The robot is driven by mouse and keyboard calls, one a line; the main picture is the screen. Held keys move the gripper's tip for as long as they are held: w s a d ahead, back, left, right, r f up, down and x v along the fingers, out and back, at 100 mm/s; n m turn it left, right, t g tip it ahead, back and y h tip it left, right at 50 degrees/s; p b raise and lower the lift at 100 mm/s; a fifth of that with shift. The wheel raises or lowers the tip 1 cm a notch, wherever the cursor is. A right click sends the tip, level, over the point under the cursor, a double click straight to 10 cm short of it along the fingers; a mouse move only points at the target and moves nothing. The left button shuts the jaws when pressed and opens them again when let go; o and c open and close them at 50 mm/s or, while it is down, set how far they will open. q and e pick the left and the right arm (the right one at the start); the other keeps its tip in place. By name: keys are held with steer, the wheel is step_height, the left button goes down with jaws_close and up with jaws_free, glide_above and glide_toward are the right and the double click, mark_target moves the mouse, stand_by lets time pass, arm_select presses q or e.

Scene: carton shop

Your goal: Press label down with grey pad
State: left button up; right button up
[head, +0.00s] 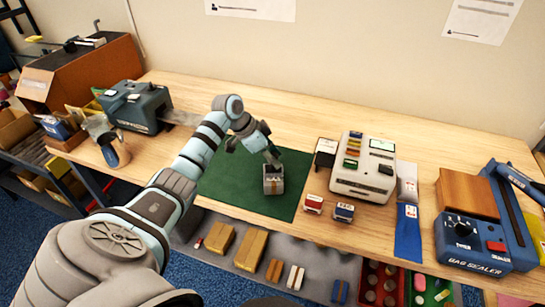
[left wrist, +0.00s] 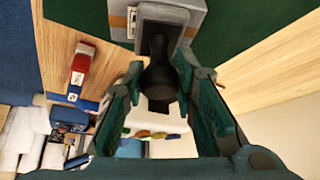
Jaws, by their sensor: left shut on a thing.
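A small grey carton (head: 274,186) with a tan band stands on the green mat (head: 230,185) in the head view. Part of it shows at the top of the left wrist view (left wrist: 195,16). My left gripper (head: 271,155) is just above the carton, tilted down toward it. Its fingers (left wrist: 160,95) are shut on a dark grey pad (left wrist: 160,80) by its rounded handle. The pad's far end is at the carton; I cannot tell whether it touches. My right gripper is not in view.
Red and blue stamps (head: 314,204) stand right of the mat, beside a white label machine (head: 363,168). A blue bag sealer (head: 473,240) is at the right. A grey dispenser (head: 137,107) and a jug (head: 113,150) stand at the left. A lower shelf holds small cartons.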

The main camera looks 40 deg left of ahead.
arm_select(q)
step_height(320, 180, up, 6)
steer(key=p, duration=0.5)
steer(key=shift+r+p, duration=0.2)
steer(key=shift+p, duration=0.2)
steer(key=shift+r, duration=0.3)
steer(key=shift+f, duration=0.1)
